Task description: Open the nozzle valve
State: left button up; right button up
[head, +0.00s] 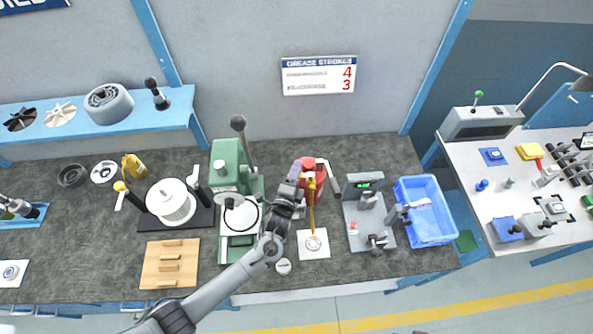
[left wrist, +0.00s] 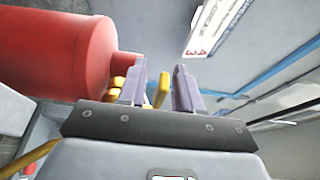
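A red canister (head: 316,193) stands on the bench near the middle, with a thin yellow pipe (head: 312,218) running from it towards a white card with a round part. I take this pipe for the nozzle; its valve is too small to make out. My left gripper (head: 294,175) is just left of the canister, its fingers apart. In the left wrist view, the red canister (left wrist: 55,50) fills the upper left. Yellow parts (left wrist: 162,88) show between and behind the fingers of my gripper (left wrist: 160,75). I cannot tell whether the fingers touch them. My right gripper is not seen.
A green press (head: 229,165) with a tall lever stands left of the canister. A grey station with a display (head: 362,183) and a blue bin (head: 428,222) stand to the right. The white card (head: 314,249) lies in front. A wooden board (head: 169,279) is at front left.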

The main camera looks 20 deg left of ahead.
pick_arm(q)
jog(key=shift+w, duration=0.2)
grip_shut()
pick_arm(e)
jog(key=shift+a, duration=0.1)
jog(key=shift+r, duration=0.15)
